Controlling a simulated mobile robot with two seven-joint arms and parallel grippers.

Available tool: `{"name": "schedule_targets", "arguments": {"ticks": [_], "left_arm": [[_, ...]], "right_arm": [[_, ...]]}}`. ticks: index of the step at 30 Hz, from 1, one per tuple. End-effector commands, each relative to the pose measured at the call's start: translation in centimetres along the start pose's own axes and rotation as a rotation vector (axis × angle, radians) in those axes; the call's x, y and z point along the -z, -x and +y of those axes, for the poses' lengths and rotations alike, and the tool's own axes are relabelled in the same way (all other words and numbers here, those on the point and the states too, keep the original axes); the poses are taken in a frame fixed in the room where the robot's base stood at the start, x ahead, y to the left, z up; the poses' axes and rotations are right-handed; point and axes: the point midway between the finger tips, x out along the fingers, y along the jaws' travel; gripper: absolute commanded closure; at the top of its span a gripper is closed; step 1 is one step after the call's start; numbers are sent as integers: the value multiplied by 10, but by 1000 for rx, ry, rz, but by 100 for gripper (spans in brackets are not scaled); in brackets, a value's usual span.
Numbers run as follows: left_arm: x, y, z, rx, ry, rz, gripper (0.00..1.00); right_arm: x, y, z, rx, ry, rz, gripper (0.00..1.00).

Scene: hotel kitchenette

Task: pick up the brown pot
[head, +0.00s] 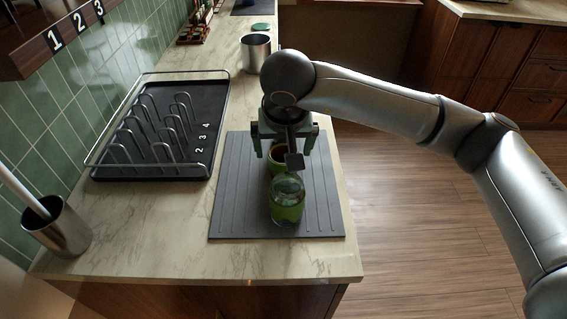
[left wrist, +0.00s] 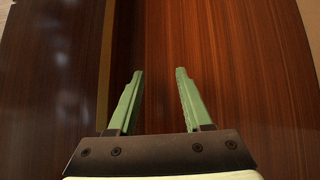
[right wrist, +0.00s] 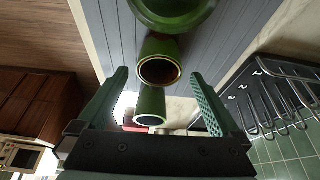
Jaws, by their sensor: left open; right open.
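No plainly brown pot shows. The closest match is a small green pot with a brown inside and rim (head: 278,155), standing on the dark ribbed mat (head: 235,205) and partly hidden by my right gripper. My right gripper (head: 284,146) is open, fingers downward, above and around that area. In the right wrist view a green pot with a brown-rimmed mouth (right wrist: 160,48) appears between the open fingers (right wrist: 160,74); I cannot tell whether they touch it. My left gripper (left wrist: 160,72) is open and empty in front of dark wood panelling; it is outside the head view.
A green glass jar (head: 287,204) stands nearer on the mat. A black tray with a wire rack (head: 150,165) is left of the mat. A metal cup (head: 256,54) stands behind; another metal holder (head: 58,232) is at front left. The counter's front strip is clear.

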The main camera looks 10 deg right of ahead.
Motion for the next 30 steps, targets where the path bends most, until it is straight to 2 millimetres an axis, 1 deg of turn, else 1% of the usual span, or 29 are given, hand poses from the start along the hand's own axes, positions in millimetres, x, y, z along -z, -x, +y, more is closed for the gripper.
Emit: {"name": "schedule_targets", "arguments": {"ticks": [3, 6, 9, 15, 17, 30], "left_arm": [[5, 4, 0, 0, 0, 0, 50], [5, 4, 0, 0, 0, 0, 50], [5, 4, 0, 0, 0, 0, 50], [5, 4, 0, 0, 0, 0, 50], [5, 4, 0, 0, 0, 1, 50], [5, 4, 0, 0, 0, 1, 50]], "right_arm": [[-1, -19, 2, -2, -2, -6, 0], [0, -32, 1, -1, 0, -4, 0], [0, -37, 1, 1, -1, -1, 0], [0, -38, 1, 1, 0, 0, 0], [0, -38, 1, 1, 0, 0, 6], [0, -38, 1, 1, 0, -1, 55]]}}
